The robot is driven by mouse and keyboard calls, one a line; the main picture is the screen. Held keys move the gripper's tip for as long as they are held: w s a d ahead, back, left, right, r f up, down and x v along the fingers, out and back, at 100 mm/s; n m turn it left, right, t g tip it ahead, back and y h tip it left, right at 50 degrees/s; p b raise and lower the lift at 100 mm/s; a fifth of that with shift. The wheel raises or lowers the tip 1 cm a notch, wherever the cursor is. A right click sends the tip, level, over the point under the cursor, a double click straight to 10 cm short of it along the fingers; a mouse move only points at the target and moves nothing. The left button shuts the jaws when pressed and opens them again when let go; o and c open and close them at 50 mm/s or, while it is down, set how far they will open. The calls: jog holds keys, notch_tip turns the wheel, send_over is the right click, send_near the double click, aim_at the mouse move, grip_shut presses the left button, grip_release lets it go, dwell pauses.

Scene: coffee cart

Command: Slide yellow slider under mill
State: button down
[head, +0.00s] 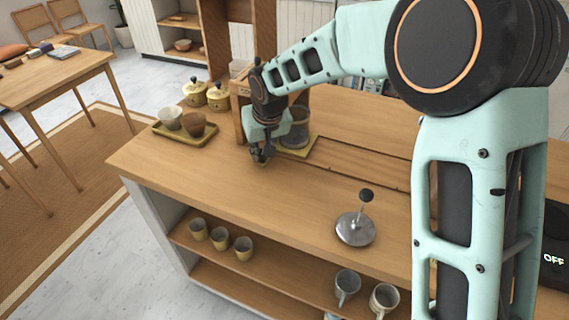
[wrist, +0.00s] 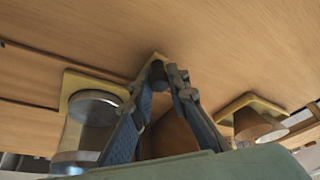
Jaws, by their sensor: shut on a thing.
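My gripper (head: 262,157) is low over the counter, just in front of a wooden stand (head: 238,118) that looks like the mill; the arm partly hides it. In the wrist view my gripper (wrist: 161,72) is shut on a dark knob-like piece. The corner of a yellow piece (wrist: 155,57), apparently the yellow slider, shows at the fingertips. The fingers hide most of it, and the head view does not show it clearly. A brown shape (wrist: 172,138), likely the mill, is seen between the fingers. How far the slider reaches under it cannot be told.
A glass jar (head: 297,130) stands on a yellow plate (head: 300,153) right of my gripper. A yellow tray (head: 172,138) with two cups is at left. A metal tamper (head: 355,229) stands at front right. Bare counter (head: 225,182) lies in front of my gripper.

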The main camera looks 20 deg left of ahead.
jog(key=a, duration=0.5)
jog(key=shift+w+a, duration=0.2)
jog(key=shift+w, duration=0.15)
jog(key=shift+a, duration=0.15)
jog(key=shift+r, duration=0.1)
jog(key=c, duration=1.9)
grip_release()
jog(key=shift+a, duration=0.15)
jog(key=shift+o, duration=0.3)
jog(key=shift+d+r, duration=0.2)
jog(key=shift+r, duration=0.15)
jog(key=v, duration=1.1)
jog(key=shift+s, duration=0.15)
